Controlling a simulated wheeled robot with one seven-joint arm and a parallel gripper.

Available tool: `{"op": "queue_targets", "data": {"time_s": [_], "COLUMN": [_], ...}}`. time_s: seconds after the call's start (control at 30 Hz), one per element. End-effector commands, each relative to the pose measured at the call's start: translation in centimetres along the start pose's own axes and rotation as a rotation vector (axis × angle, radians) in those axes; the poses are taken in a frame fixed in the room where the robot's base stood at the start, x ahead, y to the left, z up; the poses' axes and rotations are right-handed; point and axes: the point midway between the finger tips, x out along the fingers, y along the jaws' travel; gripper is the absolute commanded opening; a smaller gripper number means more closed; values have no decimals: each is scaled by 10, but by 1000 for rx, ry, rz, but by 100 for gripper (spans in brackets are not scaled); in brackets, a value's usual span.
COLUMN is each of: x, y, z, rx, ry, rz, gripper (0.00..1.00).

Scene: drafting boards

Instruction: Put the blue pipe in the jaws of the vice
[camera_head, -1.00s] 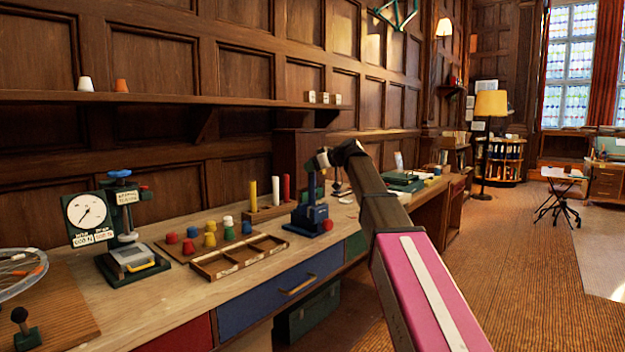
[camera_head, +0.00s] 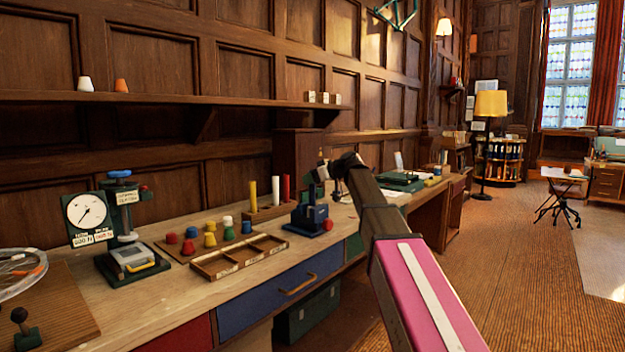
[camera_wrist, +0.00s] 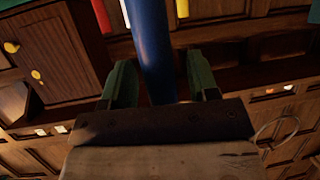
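The blue pipe (camera_wrist: 150,45) runs through the space between my gripper's green fingers in the wrist view. My gripper (camera_wrist: 161,80) looks open, with narrow gaps between the fingers and the pipe. In the head view the blue vice (camera_head: 309,219) stands on the bench, and my gripper (camera_head: 319,174) is just above it. The pipe (camera_head: 311,191) shows there as a small dark blue upright piece over the vice. Its lower end appears to be at the jaws, but how deep it sits is too small to tell. The wrist view does not show the vice.
A rack (camera_head: 270,212) with yellow, white and red pipes stands behind and left of the vice. A compartment tray (camera_head: 240,257) and a board of coloured pegs (camera_head: 182,250) lie to the left. A dial tester (camera_head: 128,250) is farther left. The bench's front edge is below.

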Motion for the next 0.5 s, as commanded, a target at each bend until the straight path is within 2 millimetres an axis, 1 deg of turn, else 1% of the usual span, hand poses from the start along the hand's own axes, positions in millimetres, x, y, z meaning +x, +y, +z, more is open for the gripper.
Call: {"op": "queue_targets", "data": {"time_s": [0.27, 0.37, 0.5], "x": [-3, -15, -42], "y": [0, -1, -1], "z": [-3, -2, -2], "rx": [0, 0, 0], "ry": [0, 0, 1], "rz": [0, 1, 2], "gripper": [55, 55, 55]}}
